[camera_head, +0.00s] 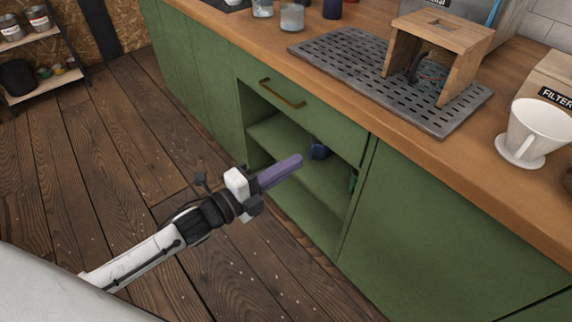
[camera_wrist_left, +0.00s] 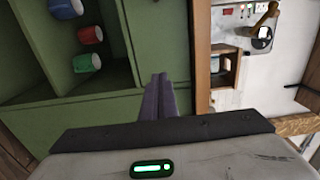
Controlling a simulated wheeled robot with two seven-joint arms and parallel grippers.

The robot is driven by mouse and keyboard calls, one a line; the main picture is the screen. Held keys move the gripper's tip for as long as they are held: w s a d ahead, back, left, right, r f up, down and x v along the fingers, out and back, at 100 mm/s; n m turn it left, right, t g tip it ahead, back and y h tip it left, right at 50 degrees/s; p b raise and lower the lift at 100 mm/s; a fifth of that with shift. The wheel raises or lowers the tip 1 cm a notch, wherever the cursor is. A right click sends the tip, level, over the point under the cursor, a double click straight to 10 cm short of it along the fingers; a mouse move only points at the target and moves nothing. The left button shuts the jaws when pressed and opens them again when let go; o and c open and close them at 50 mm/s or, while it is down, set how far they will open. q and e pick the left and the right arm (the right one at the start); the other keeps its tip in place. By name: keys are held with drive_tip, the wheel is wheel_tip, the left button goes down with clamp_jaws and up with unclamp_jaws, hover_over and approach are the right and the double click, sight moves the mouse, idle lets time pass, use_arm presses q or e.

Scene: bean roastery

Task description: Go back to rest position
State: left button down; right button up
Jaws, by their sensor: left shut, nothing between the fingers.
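My left gripper (camera_head: 298,160) reaches in from the lower left in the head view, in front of the open shelf of the green cabinet (camera_head: 420,215). Its purple fingers are shut together with nothing between them. They also show shut in the left wrist view (camera_wrist_left: 158,80), pointing at the green cabinet front. My right gripper is not in view.
The open shelf holds a blue cup (camera_wrist_left: 66,8), a red cup (camera_wrist_left: 90,35) and a green cup (camera_wrist_left: 87,63). Above, the wooden counter carries a metal drip tray (camera_head: 345,72), a wooden stand (camera_head: 445,32) and a white dripper (camera_head: 530,130). The wooden floor (camera_head: 110,150) at left is clear.

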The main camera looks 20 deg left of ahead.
use_arm(q)
drive_tip(key=s+f+n+g+y+p, duration=0.2)
drive_tip(key=s+f+n+g+y, duration=0.1)
drive_tip(key=s+f+n, duration=0.4)
drive_tip(key=s+d+f+n+g+y+p, duration=0.1)
drive_tip(key=s+f+n+g+y+p, duration=0.2)
drive_tip(key=s+f+n, duration=0.5)
drive_tip(key=s+n+g, duration=0.1)
drive_tip(key=s+n, duration=0.5)
drive_tip(key=s, duration=0.1)
drive_tip(key=shift+s+f+n, duration=0.15)
drive_tip(key=shift+s+n, duration=0.1)
drive_tip(key=shift+n, duration=0.05)
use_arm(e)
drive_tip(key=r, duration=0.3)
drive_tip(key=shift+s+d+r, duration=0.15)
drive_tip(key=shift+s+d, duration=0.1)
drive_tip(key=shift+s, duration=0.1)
